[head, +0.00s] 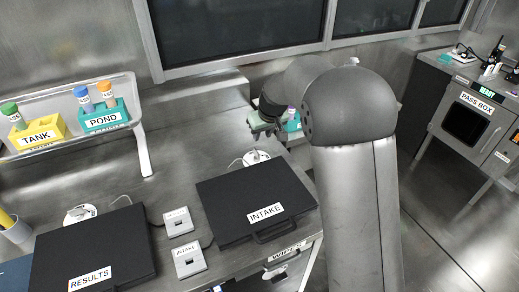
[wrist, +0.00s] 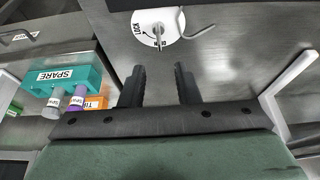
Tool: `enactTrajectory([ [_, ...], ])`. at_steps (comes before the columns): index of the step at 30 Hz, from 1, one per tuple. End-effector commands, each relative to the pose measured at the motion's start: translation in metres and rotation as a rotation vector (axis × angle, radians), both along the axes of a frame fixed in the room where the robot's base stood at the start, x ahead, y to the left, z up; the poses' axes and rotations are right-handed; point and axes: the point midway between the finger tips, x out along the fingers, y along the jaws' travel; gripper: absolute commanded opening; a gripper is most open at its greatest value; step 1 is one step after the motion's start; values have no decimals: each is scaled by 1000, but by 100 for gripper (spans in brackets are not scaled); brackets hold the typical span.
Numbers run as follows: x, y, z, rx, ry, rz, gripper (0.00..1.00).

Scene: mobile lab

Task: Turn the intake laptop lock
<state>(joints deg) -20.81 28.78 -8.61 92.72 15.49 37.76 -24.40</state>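The intake laptop (head: 255,200) is a closed black case labelled INTAKE on the bench. Its lock (head: 257,157) is a white round disc just behind the case. In the wrist view the lock (wrist: 158,28) shows at the top middle, with the word LOCK, a mark, partly hidden lettering and a small metal stem at its centre. A cable curves off to its right. My gripper (wrist: 159,78) is open and empty, its two dark fingers apart and pointing toward the disc without touching it. In the head view my gripper (head: 264,122) hangs behind the lock, partly hidden by my arm.
A teal SPARE rack (wrist: 70,78) with several vials stands left of my gripper. The results laptop (head: 95,250) has its own white disc (head: 80,214). Two small switch boxes (head: 183,240) lie between the laptops. TANK (head: 37,132) and POND (head: 103,118) racks stand on a shelf.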

Motion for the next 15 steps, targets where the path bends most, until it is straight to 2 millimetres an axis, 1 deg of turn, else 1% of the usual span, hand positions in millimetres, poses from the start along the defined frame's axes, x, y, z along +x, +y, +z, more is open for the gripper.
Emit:
enactTrajectory([
  [1, 3, 2, -11, -2, 4, -1, 29],
  [9, 23, 12, -66, -2, 4, -1, 29],
  [12, 30, 16, -84, -2, 2, -1, 29],
  [15, 36, 19, -98, -1, 2, -1, 29],
])
